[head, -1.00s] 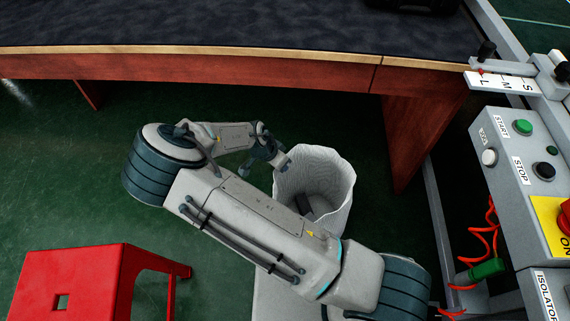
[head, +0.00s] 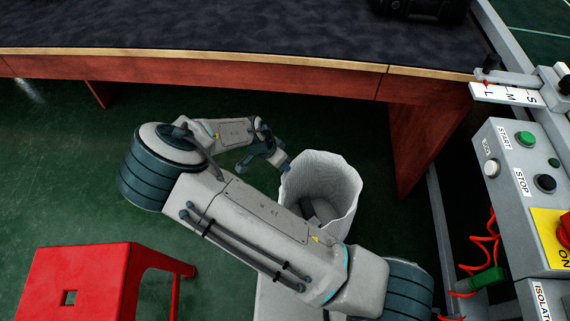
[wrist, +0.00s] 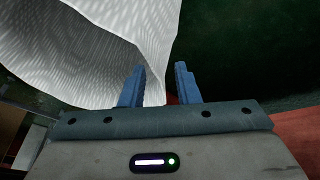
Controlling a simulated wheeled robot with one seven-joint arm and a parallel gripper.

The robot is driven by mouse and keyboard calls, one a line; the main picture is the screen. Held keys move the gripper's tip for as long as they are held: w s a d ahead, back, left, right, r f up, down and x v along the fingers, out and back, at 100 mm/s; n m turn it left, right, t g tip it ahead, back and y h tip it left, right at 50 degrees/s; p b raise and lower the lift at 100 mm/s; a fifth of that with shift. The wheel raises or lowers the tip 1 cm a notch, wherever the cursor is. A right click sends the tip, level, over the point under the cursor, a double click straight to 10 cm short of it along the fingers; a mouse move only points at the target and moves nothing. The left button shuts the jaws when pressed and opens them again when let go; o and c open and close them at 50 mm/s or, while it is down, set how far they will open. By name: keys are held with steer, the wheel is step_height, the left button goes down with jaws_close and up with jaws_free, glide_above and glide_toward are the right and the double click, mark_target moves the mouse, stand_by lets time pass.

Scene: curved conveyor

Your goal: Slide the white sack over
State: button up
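The white sack (head: 340,205) stands open-topped on the floor below the table, with some grey items inside. My arm partly covers its lower part. In the head view my gripper (head: 284,166) is at the left side of the sack's rim. In the wrist view the fingers of my gripper (wrist: 160,84) are apart, with a clear gap between them. The sack's pale wall (wrist: 140,25) fills the upper left there, and its edge shows between the fingers. I cannot tell whether either finger touches it.
A dark-topped table (head: 200,68) with red-brown sides runs across the back. A red stool (head: 80,280) stands at front left. A grey control panel (head: 510,205) with buttons and orange cable is at right. Green floor (head: 60,180) is clear at left.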

steer(key=p+v, duration=0.2)
steer(key=v, duration=0.7)
steer(key=shift+r+p, duration=0.25)
steer(key=shift+p, duration=0.1)
